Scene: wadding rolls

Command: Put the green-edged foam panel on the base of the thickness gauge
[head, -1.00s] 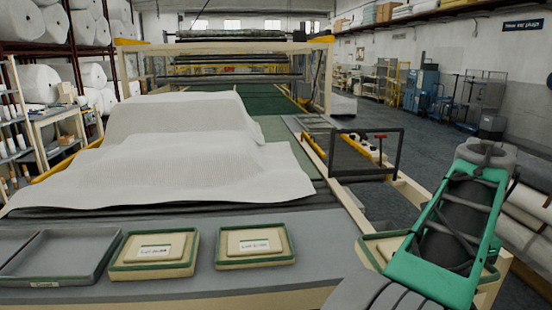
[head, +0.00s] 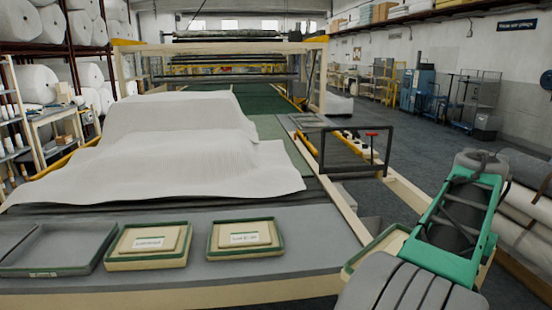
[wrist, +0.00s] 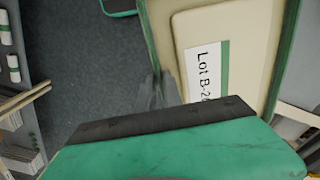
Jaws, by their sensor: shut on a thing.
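A cream foam panel with green edges (wrist: 245,40) fills the upper right of the wrist view, with a white label reading "Lot B-2", the rest cut off. My gripper (wrist: 165,95) is shut at the panel's left edge, its fingers blurred and dark. In the head view the panel (head: 372,252) shows at the right of the table's front corner, partly hidden by my arm. A dark upright frame with a red part (head: 355,151) stands beyond it, beside the conveyor. I cannot tell whether this is the thickness gauge, and its base is not clear.
Two labelled, green-edged cream pieces (head: 148,246) (head: 245,238) and a grey tray with a green rim (head: 50,250) lie along the table's front. White wadding (head: 180,150) covers the conveyor behind. Grey floor (head: 420,165) is open beyond.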

